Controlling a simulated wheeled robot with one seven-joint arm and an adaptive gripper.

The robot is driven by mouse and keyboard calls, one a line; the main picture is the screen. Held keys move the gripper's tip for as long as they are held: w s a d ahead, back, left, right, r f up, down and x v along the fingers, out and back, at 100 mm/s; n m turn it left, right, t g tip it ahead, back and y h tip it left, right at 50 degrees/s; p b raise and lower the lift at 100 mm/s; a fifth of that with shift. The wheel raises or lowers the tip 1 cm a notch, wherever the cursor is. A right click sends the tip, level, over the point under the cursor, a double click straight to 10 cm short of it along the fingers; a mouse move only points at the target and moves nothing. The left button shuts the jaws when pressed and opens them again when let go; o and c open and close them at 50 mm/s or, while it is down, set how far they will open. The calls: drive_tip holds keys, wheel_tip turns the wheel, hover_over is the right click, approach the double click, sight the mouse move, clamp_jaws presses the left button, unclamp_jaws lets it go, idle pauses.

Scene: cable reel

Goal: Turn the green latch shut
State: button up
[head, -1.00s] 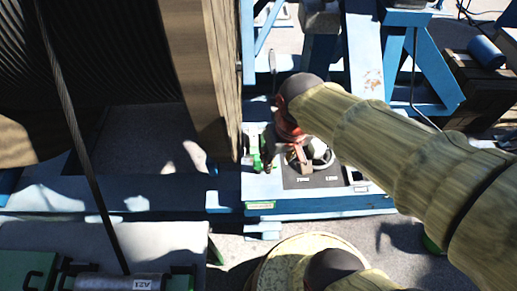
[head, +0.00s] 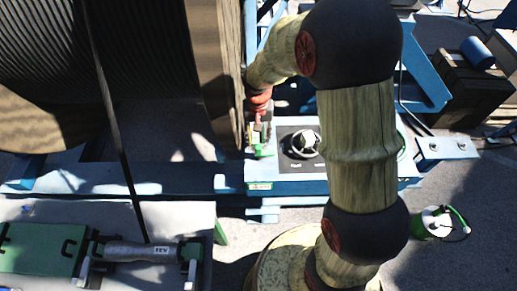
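The green latch (head: 259,142) stands at the left end of the pale panel box, beside the wooden reel flange. My gripper (head: 262,120), below a red wrist part, is right at the top of the latch. It is small and partly in shadow, so I cannot tell whether its fingers touch the latch or are open or shut. The latch's exact angle is also hard to tell.
A round dial (head: 305,142) sits on a dark plate to the right of the latch. The large cable reel (head: 215,75) rises close on the left. A bench with a green device (head: 40,247) is at the lower left. A green-and-white canister (head: 436,221) stands on the floor at right.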

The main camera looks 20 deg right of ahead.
sight(258, 146)
drive_tip(key=shift+f+p, duration=0.4)
drive_tip(key=shift+f, duration=3.15)
drive_tip(key=shift+w, duration=0.1)
drive_tip(key=shift+c, duration=0.5)
clamp_jaws()
